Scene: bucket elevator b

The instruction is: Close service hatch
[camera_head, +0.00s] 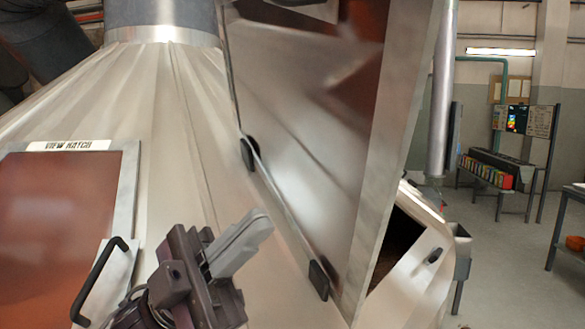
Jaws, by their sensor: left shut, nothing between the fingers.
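The service hatch door (300,130) is a large shiny metal panel standing raised and open in the middle of the view. Two dark hinges (318,278) lie along its lower left edge. A dark opening (398,238) shows to its right, partly hidden behind the door. My left gripper (252,232) is in the lower middle, its pale grey fingers shut with nothing between them. It is to the left of the door, over the sloping metal casing, and appears apart from the door. My right gripper is out of view.
A view hatch (62,220) with a reddish pane and a black handle (100,280) is at the left, near my left gripper. A thick grey pipe (165,12) rises from the casing (170,120). Open floor and a workbench (500,165) lie at the far right.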

